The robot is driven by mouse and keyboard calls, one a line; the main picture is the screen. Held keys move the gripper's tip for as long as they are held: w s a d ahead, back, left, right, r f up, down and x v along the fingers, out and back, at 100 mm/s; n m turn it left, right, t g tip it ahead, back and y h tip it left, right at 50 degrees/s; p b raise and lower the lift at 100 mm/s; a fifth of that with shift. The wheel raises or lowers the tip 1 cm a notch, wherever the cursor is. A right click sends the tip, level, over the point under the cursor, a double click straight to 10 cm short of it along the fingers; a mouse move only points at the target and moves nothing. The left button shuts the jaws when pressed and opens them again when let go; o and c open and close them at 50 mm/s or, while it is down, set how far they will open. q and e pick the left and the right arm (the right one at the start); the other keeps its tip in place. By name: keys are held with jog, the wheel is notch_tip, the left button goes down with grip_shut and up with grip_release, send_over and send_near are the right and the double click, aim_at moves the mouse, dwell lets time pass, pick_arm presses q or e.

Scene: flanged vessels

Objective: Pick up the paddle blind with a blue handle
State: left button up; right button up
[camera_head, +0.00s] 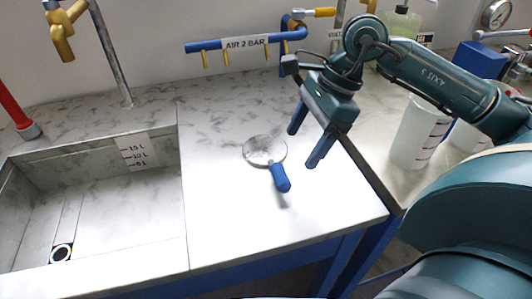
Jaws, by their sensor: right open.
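The paddle blind is a round grey disc (265,150) with a short blue handle (281,178). It lies flat on the marbled white worktop (220,215), right of the sink, with the handle toward the front right. My right gripper (306,149) comes in from the right and hangs above the worktop, to the right of the paddle blind. Its two blue fingers are apart, with nothing between them, and do not touch the paddle blind. My left gripper is not in the picture.
A sink (95,210) with volume marks is at the left, with a brass tap (62,40) above. A blue air pipe (215,45) runs along the back wall. A white measuring beaker (418,135) stands at the right. The worktop around the paddle blind is clear.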

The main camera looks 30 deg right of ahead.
aim_at(281, 172)
jog(key=x, duration=0.4)
jog(key=shift+a+f, duration=0.1)
jog(key=shift+a, duration=0.05)
jog(key=x, duration=0.4)
jog(key=shift+w+a+f+p, duration=0.15)
jog(key=shift+w+a+p, duration=0.05)
jog(key=shift+a+p, duration=0.15)
jog(key=shift+a+f, duration=0.2)
jog(key=shift+f, duration=0.3)
jog(key=shift+c, duration=0.5)
jog(key=c, duration=1.1)
jog(key=shift+w+r, duration=0.1)
jog(key=shift+w, duration=0.05)
